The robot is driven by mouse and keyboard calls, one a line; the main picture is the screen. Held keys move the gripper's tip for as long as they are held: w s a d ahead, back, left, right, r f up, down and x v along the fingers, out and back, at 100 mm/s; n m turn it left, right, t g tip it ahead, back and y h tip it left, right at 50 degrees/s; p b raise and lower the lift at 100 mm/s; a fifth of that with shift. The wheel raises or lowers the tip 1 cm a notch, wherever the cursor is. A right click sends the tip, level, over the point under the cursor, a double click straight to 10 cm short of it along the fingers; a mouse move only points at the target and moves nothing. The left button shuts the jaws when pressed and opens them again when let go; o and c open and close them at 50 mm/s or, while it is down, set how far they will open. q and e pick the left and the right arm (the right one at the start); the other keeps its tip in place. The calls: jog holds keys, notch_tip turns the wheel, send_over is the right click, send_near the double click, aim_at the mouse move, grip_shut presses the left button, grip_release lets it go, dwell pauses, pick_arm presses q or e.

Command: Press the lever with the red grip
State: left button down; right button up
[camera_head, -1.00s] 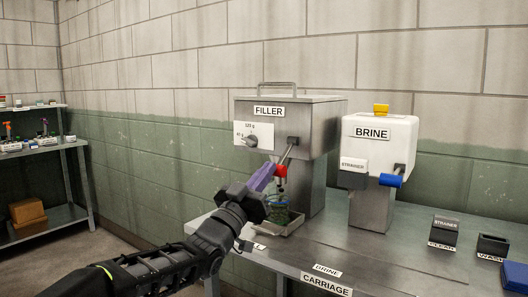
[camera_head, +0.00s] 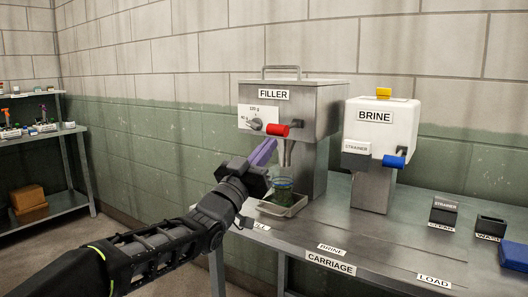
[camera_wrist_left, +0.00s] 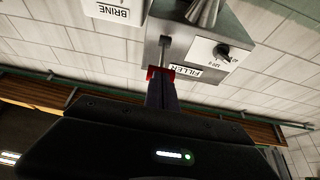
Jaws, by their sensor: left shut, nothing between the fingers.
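The lever with the red grip (camera_head: 277,130) sticks out from the front of the metal FILLER machine (camera_head: 310,105). My left gripper (camera_head: 264,152), with purple fingers, is shut and empty. Its tips are just below and left of the red grip in the head view. In the left wrist view the red grip (camera_wrist_left: 160,73) shows at the finger ends; whether they touch it I cannot tell. A jar (camera_head: 280,188) with green contents stands on a small tray (camera_head: 292,209) under the filler spout, partly hidden by the gripper. My right gripper is not in view.
To the right stands the white BRINE machine (camera_head: 398,122) with a blue-gripped lever (camera_head: 394,161). Dark holders (camera_head: 444,212) and a blue block (camera_head: 515,252) lie on the steel table's right side. A shelf stands far left. The table's middle is clear.

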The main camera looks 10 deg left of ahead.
pick_arm(q)
jog(key=b+v, duration=0.1)
jog(key=v, duration=0.9)
jog(key=shift+b, duration=0.4)
jog(key=shift+f, duration=0.1)
